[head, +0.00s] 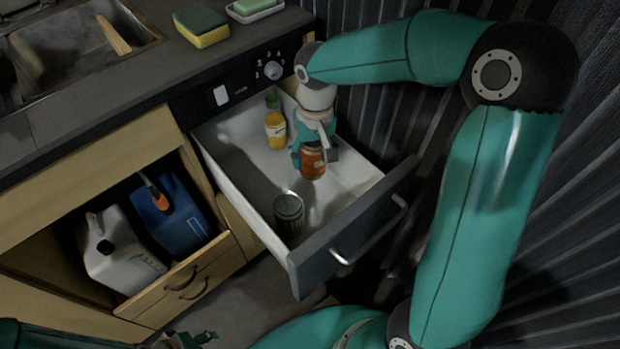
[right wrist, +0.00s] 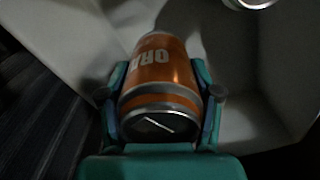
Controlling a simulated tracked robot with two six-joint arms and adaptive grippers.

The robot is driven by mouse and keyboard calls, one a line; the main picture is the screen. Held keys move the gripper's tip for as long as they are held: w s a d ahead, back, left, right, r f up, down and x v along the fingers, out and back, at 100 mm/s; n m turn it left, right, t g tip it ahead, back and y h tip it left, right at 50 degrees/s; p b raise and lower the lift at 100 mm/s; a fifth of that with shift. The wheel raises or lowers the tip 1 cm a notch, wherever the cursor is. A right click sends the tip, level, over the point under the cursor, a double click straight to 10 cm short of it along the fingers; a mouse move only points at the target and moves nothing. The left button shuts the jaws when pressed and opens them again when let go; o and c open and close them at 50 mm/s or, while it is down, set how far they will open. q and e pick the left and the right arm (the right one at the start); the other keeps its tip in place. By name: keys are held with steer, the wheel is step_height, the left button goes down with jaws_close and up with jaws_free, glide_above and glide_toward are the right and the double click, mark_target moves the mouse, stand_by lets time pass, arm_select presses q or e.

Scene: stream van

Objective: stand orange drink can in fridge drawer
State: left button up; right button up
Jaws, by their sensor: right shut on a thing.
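The orange drink can (head: 313,162) is inside the open fridge drawer (head: 245,205), near its right side, and looks roughly upright. My right gripper (head: 310,150) is shut on it. The right wrist view shows the can (right wrist: 160,62) with one finger of the gripper (right wrist: 160,88) on each side. I cannot tell whether the can's base touches the drawer floor. My left gripper (head: 188,340) shows only partly at the bottom edge, empty-looking; its jaws are too small and cut off to read.
A dark green can (head: 289,213) stands at the drawer's front, an orange-yellow bottle (head: 276,131) and a green-topped item (head: 273,101) further back. The drawer front (head: 350,230) has a handle. Bare floor lies between. A sponge (head: 202,27) lies on the counter above.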

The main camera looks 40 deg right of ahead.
step_height(320, 180, down, 7)
steer(key=shift+f+b, duration=0.2)
steer(key=shift+b, duration=0.65)
steer(key=o, duration=1.5)
steer(key=shift+r, duration=0.15)
step_height(320, 180, up, 12)
steer(key=p, duration=0.3)
steer(key=shift+d, duration=0.15)
